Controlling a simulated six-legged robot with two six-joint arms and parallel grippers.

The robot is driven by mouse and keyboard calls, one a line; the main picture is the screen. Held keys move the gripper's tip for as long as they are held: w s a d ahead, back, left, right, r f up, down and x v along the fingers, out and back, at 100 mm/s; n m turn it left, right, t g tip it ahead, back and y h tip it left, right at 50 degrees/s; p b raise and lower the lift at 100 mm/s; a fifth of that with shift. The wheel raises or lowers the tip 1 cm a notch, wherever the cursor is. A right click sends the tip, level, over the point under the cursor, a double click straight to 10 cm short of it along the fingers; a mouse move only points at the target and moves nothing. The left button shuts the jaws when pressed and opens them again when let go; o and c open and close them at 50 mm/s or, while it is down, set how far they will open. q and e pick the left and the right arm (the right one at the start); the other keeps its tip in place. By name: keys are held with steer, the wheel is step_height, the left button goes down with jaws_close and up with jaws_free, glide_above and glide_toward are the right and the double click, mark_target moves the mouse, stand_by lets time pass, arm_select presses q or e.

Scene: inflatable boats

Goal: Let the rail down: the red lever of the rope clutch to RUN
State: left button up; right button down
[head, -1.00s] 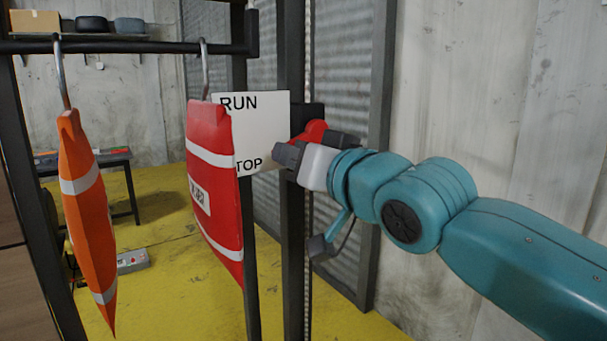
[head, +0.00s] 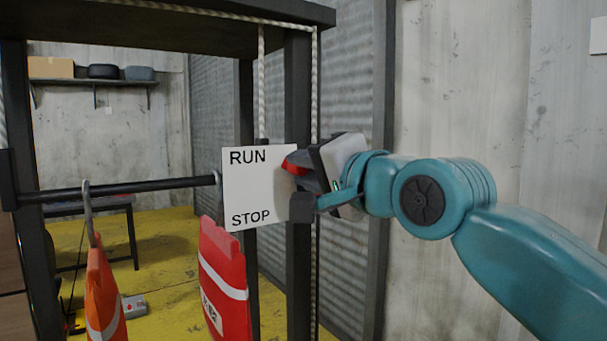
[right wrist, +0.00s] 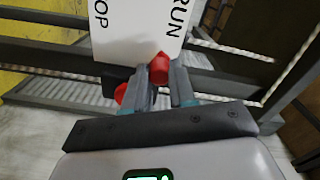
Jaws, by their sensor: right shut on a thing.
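The red lever (head: 295,164) of the rope clutch sits at the right edge of the white sign (head: 252,190), close to the RUN label and above STOP. My right gripper (head: 304,165) is shut on it. In the right wrist view the lever's red end (right wrist: 159,68) shows between the fingers (right wrist: 163,88), beside the RUN side of the sign. Another red part (right wrist: 120,94) of the clutch shows at left. The dark rail (head: 130,188) runs level with the sign's middle. An orange bag (head: 103,295) and a red bag (head: 225,280) hang from it by hooks. My left gripper is out of view.
A dark frame post (head: 298,100) stands behind the clutch, with a pale rope (head: 262,85) running down beside it. A corrugated panel (head: 345,90) and a concrete wall (head: 460,90) close off the right. A bench (head: 100,225) stands at the back left on yellow floor.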

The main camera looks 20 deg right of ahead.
steer(key=shift+d+r+m, duration=0.2)
steer(key=shift+r+m, duration=0.15)
steer(key=shift+m, duration=0.25)
steer(key=c, duration=0.9)
jaws_free()
steer(key=shift+c, duration=0.2)
steer(key=b+v, duration=0.3)
steer(key=v, duration=1.3)
steer(key=shift+b, duration=0.4)
steer(key=shift+s+r, duration=0.1)
steer(key=shift+s, duration=0.05)
